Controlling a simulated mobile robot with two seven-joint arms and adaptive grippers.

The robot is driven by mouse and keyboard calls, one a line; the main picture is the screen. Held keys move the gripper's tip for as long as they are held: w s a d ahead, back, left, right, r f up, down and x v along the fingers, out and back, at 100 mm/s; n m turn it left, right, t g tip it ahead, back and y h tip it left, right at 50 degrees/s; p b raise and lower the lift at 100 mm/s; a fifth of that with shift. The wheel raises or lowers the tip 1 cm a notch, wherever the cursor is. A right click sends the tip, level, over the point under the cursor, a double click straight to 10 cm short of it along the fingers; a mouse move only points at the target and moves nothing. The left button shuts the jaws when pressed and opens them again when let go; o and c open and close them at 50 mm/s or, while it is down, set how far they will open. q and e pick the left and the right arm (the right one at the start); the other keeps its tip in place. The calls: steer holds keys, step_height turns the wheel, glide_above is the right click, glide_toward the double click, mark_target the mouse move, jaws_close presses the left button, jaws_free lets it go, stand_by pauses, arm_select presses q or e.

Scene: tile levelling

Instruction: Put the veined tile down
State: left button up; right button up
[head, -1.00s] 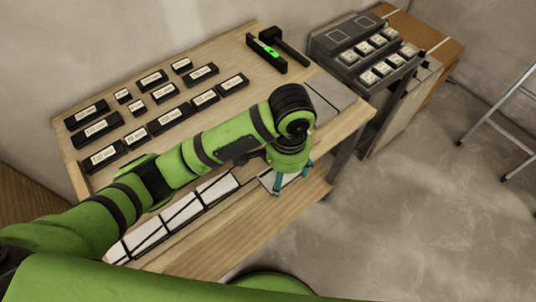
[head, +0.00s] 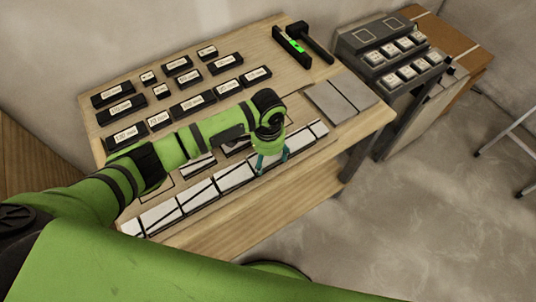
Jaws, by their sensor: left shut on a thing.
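My left gripper (head: 272,160) points down with its teal fingers at the front row of tiles on the wooden bench (head: 348,137). It is shut on the veined tile (head: 273,164), a pale tile mostly hidden under the gripper. The held tile sits in line with the row; I cannot tell whether it touches the bench. White tiles with dark veins (head: 198,195) lie to its left in the row, and pale tiles (head: 300,142) lie to its right. My right gripper is not in view.
Two grey tiles (head: 331,102) lie at the bench's right end. Several labelled black blocks (head: 193,103) stand at the back left. A green-lit level (head: 290,46) and a dark hammer-like tool (head: 311,42) lie at the back. A dark rack (head: 377,67) stands right of the bench.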

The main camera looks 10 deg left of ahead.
mark_target(268, 158)
arm_select(q)
steer(key=shift+f, duration=0.2)
steer(key=o, duration=1.2)
steer(key=shift+f, duration=0.1)
step_height(268, 158, up, 12)
steer(key=shift+r+b, duration=0.2)
steer(key=shift+b, duration=0.25)
